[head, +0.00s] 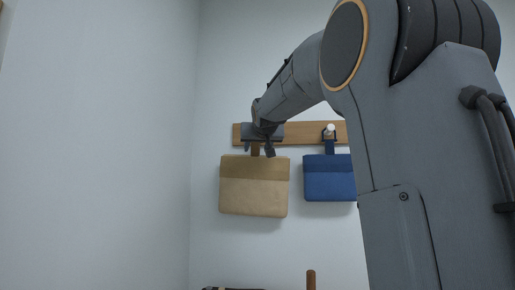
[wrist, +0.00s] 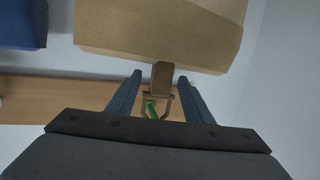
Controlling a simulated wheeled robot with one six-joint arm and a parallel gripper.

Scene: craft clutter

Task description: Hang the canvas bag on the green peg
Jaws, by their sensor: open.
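The tan canvas bag (head: 254,188) hangs upright against the wall under the left part of the wooden rail. It also shows at the top of the wrist view (wrist: 160,30), which looks upside down. Its brown strap (wrist: 161,78) ends in a thin loop, and the green peg (wrist: 151,109) shows inside that loop. My gripper (wrist: 160,76) is open, with one finger on each side of the strap and a gap to each. In the head view my gripper (head: 259,149) is just above the bag and hides the peg and loop.
The wooden rail (head: 302,133) runs along the wall. A blue bag (head: 329,181) hangs from a white peg (head: 331,127) to the right, apart from the tan bag. A brown upright post (head: 311,279) shows at the bottom. The wall to the left is bare.

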